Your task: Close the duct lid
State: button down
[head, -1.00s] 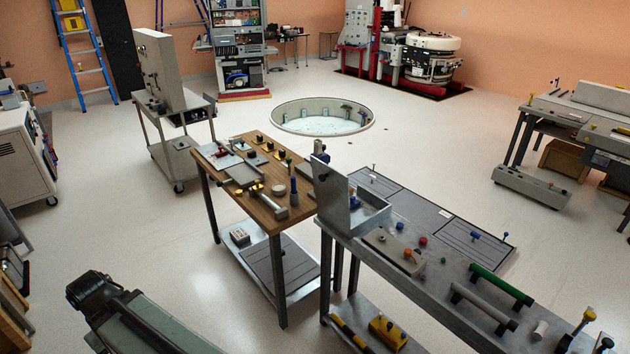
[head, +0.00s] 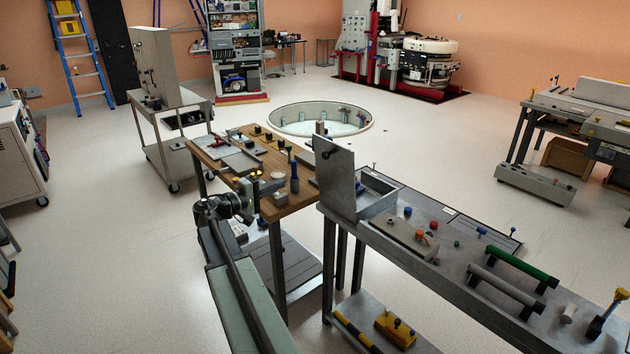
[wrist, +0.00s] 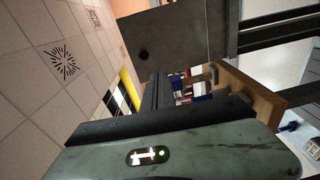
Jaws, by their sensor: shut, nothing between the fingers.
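The duct (head: 378,195) is a grey open-topped metal box at the near-left end of the grey bench. Its lid (head: 335,180) stands upright on the box's left side, open, with a small dark knob near its top. My gripper (head: 257,188) is shut and empty, left of the lid and apart from it, in front of the wooden table. In the wrist view the shut fingers (wrist: 154,92) point toward a dark grey plate (wrist: 185,40) that appears to be the lid. The lid's hinge is hard to make out.
The wooden table (head: 290,208) with small parts stands just behind my gripper. The grey bench (head: 455,285) carries a block with coloured knobs, a green bar (head: 520,266) and a grey bar (head: 505,290). A round pit (head: 320,118) lies behind; open floor is at left.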

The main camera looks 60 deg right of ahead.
aim_at(323, 156)
jog(key=shift+g+h, duration=0.3)
jog(key=shift+h, duration=0.4)
jog(key=x, duration=0.5)
jog(key=r+p+x, duration=0.1)
jog(key=x, duration=0.5)
jog(key=r+x, duration=0.1)
jog(key=x, duration=0.5)
jog(key=shift+s+a+f, duration=0.1)
jog(key=shift+a, duration=0.1)
